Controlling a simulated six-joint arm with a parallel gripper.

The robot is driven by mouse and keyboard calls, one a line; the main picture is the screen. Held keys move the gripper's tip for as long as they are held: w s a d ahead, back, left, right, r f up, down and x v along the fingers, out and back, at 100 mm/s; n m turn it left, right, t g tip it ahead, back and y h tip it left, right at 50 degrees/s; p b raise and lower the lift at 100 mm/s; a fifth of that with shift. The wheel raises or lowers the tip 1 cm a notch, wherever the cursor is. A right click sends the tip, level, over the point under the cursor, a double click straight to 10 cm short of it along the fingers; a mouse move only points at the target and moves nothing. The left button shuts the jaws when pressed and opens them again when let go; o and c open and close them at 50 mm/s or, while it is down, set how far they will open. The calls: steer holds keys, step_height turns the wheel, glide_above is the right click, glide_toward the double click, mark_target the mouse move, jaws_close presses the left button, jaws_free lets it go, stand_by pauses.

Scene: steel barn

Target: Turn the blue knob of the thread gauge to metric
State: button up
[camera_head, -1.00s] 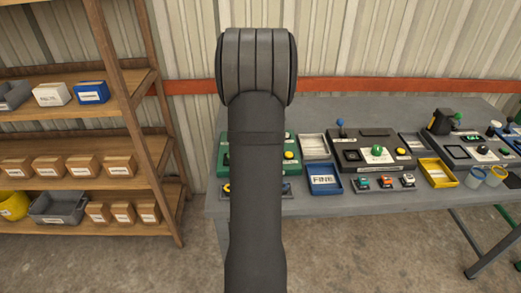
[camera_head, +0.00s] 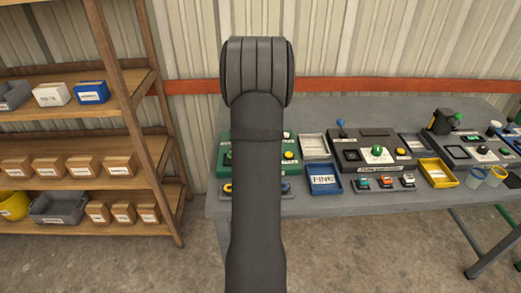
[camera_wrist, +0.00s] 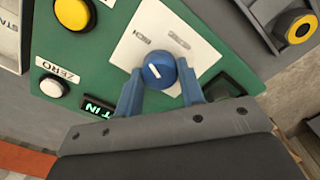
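The thread gauge is a green box (camera_head: 222,160) on the table, largely hidden behind my arm in the head view. In the wrist view its green panel (camera_wrist: 112,40) carries a blue round knob (camera_wrist: 160,70) on a white plate. The knob's white line points up-left, toward the left of two small labels; the display (camera_wrist: 98,108) reads "IN". My gripper (camera_wrist: 160,76) has its two blue fingers on either side of the knob, with no clear gap to it. Whether they press on it I cannot tell.
On the gauge panel, a white ZERO button (camera_wrist: 53,87) and a yellow button (camera_wrist: 73,13) sit near the knob. A blue FINE tray (camera_head: 323,180) and a dark gauge with a green knob (camera_head: 377,150) stand to the right. Wooden shelves (camera_head: 75,125) stand at left.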

steer(key=shift+m, duration=0.3)
steer(key=m, duration=1.2)
stand_by(0.7)
steer(key=o, duration=1)
step_height(320, 180, up, 18)
steer(key=shift+f, duration=0.25)
